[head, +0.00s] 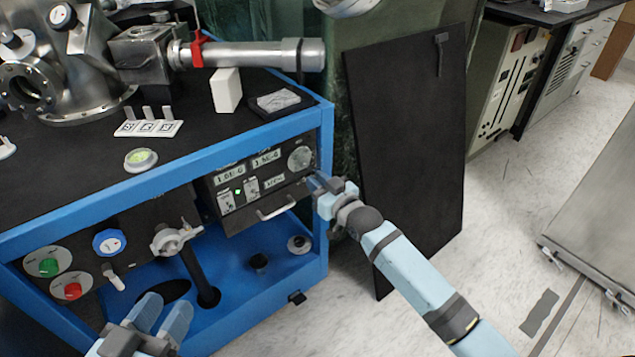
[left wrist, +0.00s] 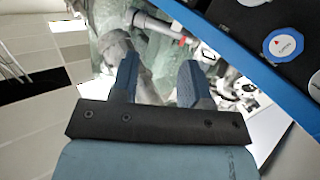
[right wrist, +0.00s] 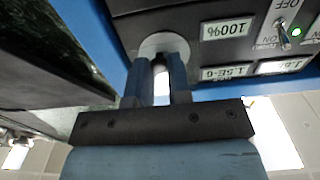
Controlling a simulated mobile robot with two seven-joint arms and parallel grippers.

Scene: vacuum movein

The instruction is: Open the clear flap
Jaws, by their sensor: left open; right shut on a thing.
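I cannot make out a clear flap for certain in any view. A black control box (head: 262,187) with number displays and switches hangs under the bench top. A round silver knob (head: 300,157) is at its upper right corner. My right gripper (head: 319,182) is at that corner, its fingers close together. In the right wrist view the fingertips (right wrist: 157,65) overlap the pale round knob (right wrist: 164,44), beside the "100%" label; the contact is partly hidden. My left gripper (head: 163,318) is open and empty, low in front of the bench. Its spread fingers also show in the left wrist view (left wrist: 160,75).
The blue bench frame (head: 318,240) surrounds the box. Below the box are a metal handle (head: 277,207) and a lower shelf. A valve knob (head: 170,239) and coloured buttons are to the left. A black panel (head: 415,150) leans to the right. The floor is mostly clear.

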